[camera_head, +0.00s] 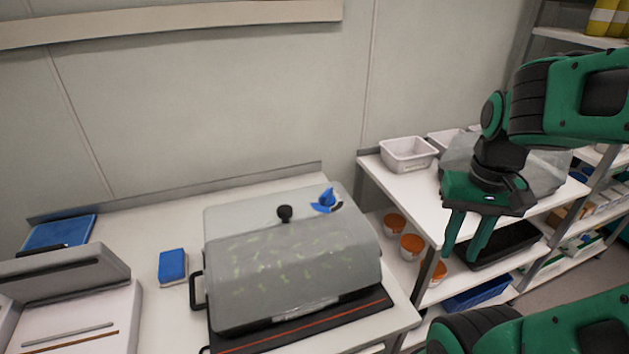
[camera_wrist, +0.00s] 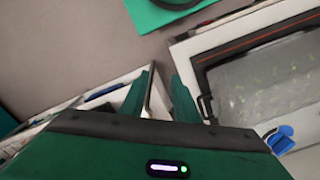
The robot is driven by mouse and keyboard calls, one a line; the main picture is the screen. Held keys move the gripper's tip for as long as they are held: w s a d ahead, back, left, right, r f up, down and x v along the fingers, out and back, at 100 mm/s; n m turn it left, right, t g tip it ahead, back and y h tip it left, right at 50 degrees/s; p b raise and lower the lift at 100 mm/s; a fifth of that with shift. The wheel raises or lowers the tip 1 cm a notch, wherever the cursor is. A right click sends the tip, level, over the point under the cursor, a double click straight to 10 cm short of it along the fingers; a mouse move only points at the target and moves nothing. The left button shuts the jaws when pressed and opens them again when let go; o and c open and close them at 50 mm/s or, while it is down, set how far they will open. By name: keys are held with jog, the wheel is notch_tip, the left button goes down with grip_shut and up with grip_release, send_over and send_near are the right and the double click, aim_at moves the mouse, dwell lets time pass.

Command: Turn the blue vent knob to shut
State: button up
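The blue vent knob (camera_head: 326,200) is on top of the grey, see-through chamber lid (camera_head: 240,222), toward its right back corner. A dark curved mark lies beside the knob. In the wrist view the blue knob (camera_wrist: 280,138) shows at the lower right edge, partly cut off by my gripper's body. A black round knob (camera_head: 285,213) sits left of it on the lid. My gripper (camera_head: 464,252) hangs to the right of the chamber, apart from the knob, over the shelf unit's front edge. Its two green fingers are apart with nothing between them, also in the wrist view (camera_wrist: 161,85).
A blue sponge-like block (camera_head: 172,266) lies left of the chamber. A white shelf unit (camera_head: 400,184) to the right holds a white bin (camera_head: 408,154) and orange-lidded tubs (camera_head: 411,244). A grey open-lidded device (camera_head: 65,285) stands at the far left. The space above the chamber is clear.

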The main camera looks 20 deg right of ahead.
jog(key=shift+d, duration=0.1)
jog(key=m, duration=0.3)
send_near(327, 190)
notch_tip(327, 190, down, 8)
jog(key=shift+s+f, duration=0.15)
jog(key=shift+f, duration=0.05)
jog(key=shift+c, duration=0.5)
grip_shut()
jog(key=shift+d, duration=0.15)
